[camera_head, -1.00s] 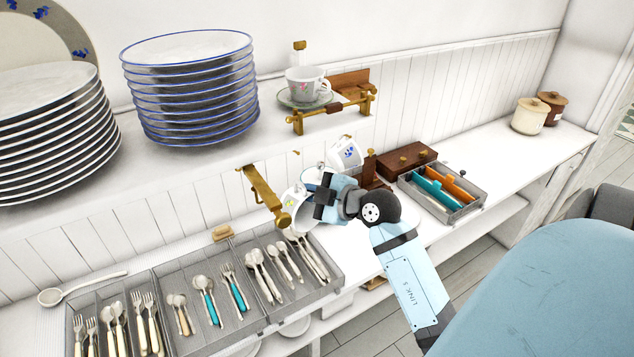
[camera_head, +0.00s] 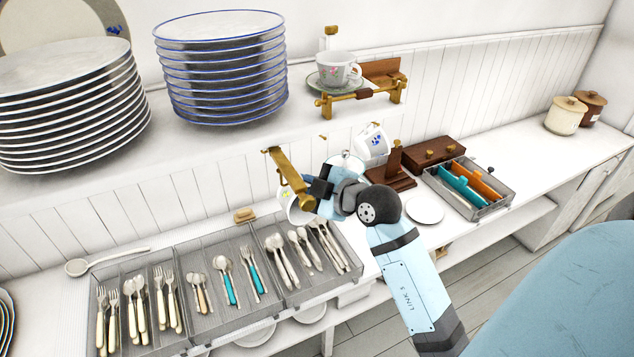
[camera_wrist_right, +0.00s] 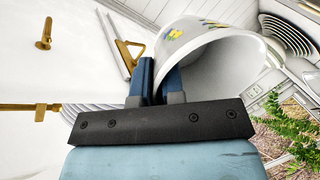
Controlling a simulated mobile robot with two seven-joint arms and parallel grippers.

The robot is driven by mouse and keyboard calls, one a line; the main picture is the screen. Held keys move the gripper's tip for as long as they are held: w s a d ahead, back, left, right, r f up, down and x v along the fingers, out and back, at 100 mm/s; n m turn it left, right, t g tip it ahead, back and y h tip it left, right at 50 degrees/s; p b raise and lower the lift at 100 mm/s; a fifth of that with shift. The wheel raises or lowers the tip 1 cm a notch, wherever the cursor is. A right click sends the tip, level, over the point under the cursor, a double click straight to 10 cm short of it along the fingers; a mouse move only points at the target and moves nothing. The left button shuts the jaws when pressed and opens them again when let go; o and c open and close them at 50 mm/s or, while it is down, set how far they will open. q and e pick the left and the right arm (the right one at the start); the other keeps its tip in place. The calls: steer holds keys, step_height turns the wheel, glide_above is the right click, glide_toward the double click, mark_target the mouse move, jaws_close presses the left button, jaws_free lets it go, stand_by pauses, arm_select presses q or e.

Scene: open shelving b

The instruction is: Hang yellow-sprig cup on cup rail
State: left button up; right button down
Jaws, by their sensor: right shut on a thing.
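The yellow-sprig cup (camera_wrist_right: 215,50) is white with a yellow and blue sprig near its rim. It is tilted in the right wrist view, beside the blue fingers of my right gripper (camera_wrist_right: 157,85), which are shut on it. In the head view, my right gripper (camera_head: 313,190) is at the front end of the brass cup rail (camera_head: 289,178). Part of the cup (camera_head: 285,211) shows left of and below the rail end; the rest is hidden. I cannot tell whether cup and rail touch. My left gripper is not in view.
A blue-flowered cup (camera_head: 373,142) is behind my right wrist. Above, a shelf holds plate stacks (camera_head: 222,75) and a cup on a saucer (camera_head: 338,72). A cutlery tray (camera_head: 240,275) lies below left. A small plate (camera_head: 424,209) sits right of my arm.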

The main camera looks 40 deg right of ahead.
steer(key=shift+w+a+f, duration=0.1)
steer(key=shift+a, duration=0.35)
steer(key=shift+w+a+f+p, duration=0.2)
steer(key=shift+a+f+p, duration=0.05)
steer(key=shift+a+p, duration=0.2)
steer(key=shift+w+a+f, duration=0.1)
steer(key=shift+w+f, duration=0.15)
steer(key=shift+w, duration=0.1)
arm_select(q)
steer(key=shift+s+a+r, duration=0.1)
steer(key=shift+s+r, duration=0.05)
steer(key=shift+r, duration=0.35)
arm_select(e)
steer(key=shift+f, duration=0.1)
steer(key=c, duration=1.1)
jaws_free()
steer(key=shift+c, duration=0.2)
arm_select(q)
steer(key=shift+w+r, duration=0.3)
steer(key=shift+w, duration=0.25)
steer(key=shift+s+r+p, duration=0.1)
steer(key=shift+p, duration=0.25)
